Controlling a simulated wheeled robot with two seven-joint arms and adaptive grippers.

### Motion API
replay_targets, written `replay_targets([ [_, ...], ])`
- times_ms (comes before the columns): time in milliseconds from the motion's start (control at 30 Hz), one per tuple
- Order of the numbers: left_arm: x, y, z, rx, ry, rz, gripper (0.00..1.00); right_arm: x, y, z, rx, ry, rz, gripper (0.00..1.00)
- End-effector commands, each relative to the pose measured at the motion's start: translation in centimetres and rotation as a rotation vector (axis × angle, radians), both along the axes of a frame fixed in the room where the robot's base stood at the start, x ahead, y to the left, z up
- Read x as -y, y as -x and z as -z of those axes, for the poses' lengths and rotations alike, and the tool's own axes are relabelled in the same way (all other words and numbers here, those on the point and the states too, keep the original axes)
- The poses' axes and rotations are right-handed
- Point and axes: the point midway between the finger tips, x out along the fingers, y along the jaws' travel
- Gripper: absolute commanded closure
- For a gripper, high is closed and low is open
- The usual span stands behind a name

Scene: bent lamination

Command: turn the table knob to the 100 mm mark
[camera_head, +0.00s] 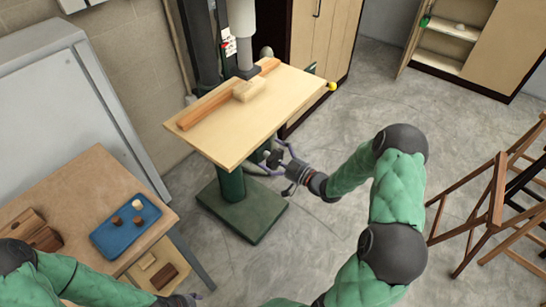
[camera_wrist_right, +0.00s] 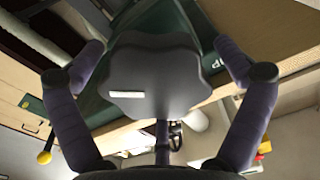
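The table knob (camera_wrist_right: 155,75) is a dark, lobed hand knob with a small white mark on its face, large in the right wrist view. In the head view it sits under the front edge of the drill press table (camera_head: 228,140), mostly hidden by my gripper. My right gripper (camera_head: 281,163) is at that edge. In the right wrist view its two purple-grey fingers stand apart on either side of the knob, with gaps visible between them and it. My left gripper (camera_head: 185,300) shows only partly at the bottom edge. No 100 mm mark is readable.
A wooden fence (camera_head: 215,101) and a light block (camera_head: 249,89) lie on the press table. A yellow ball handle (camera_head: 332,86) is at its right corner. A workbench with a blue tray (camera_head: 125,231) stands at lower left. Wooden trestles (camera_head: 490,205) stand at right.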

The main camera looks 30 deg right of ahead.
Motion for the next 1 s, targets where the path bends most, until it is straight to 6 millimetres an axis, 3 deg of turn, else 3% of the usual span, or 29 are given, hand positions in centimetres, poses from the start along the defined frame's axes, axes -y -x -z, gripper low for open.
replay_targets([
  [33, 0.0, 0.0, 0.0, 0.0, 0.0, 0.0, 0.5, 0.0, 0.0, 0.0, 0.0, 0.0, 0.0, 0.14],
  [133, 0.0, 0.0, 0.0, 0.0, 0.0, 0.0, 0.5, 0.0, 0.0, 0.0, 0.0, 0.0, -0.001, 0.42],
  [167, 0.0, 0.0, 0.0, 0.0, 0.0, 0.0, 0.5, 0.0, 0.0, 0.0, 0.001, 0.0, -0.001, 0.47],
  [567, 0.0, 0.0, -0.4, 0.0, 0.0, 0.0, 0.5, -0.1, -0.1, -0.3, -0.006, -0.032, -0.005, 0.48],
  [1000, 0.0, 0.0, -2.9, 0.0, 0.0, 0.0, 0.5, 0.1, -0.3, -0.7, -0.123, -0.316, -0.007, 0.47],
])
